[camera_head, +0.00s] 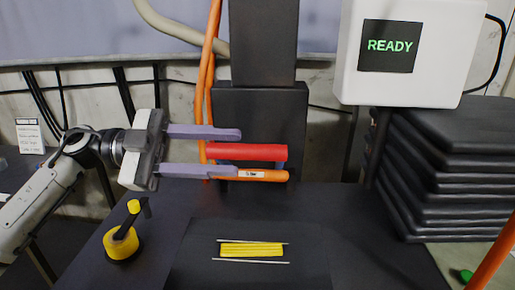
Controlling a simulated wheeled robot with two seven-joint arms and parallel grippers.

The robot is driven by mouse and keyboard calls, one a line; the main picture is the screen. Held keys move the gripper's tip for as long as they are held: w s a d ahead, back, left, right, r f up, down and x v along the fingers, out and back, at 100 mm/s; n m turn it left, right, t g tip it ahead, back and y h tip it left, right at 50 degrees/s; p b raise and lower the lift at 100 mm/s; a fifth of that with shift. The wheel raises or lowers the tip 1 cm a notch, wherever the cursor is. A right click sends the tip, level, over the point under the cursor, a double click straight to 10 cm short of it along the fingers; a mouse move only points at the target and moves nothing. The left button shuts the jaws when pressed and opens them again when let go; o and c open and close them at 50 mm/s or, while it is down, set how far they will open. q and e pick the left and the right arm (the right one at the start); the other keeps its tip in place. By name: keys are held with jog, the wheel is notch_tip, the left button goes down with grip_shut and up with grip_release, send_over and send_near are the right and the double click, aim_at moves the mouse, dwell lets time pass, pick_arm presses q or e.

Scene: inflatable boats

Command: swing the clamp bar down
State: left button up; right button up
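A red bar (265,152) lies level in front of the dark upright column at the middle of the camera_head view. Just below it is an orange bar (277,176) with a small white label. I cannot tell which of the two is the clamp bar. My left gripper (239,152) comes in from the left with its purple fingers apart, one above the red bar and one below it. The lower finger overlaps the orange bar's left part. I see no clear grip on either bar. My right gripper is out of view.
Yellow strips (252,250) lie between thin rods on the dark worktop. A yellow-and-black knob (121,242) stands at the left. A white READY box (450,50) is at upper right, above stacked black slabs (460,185). Orange hoses (206,75) hang beside the column.

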aim_at(257, 159)
pick_arm(q)
jog(key=d, duration=0.6)
jog(key=shift+p, duration=0.35)
grip_shut()
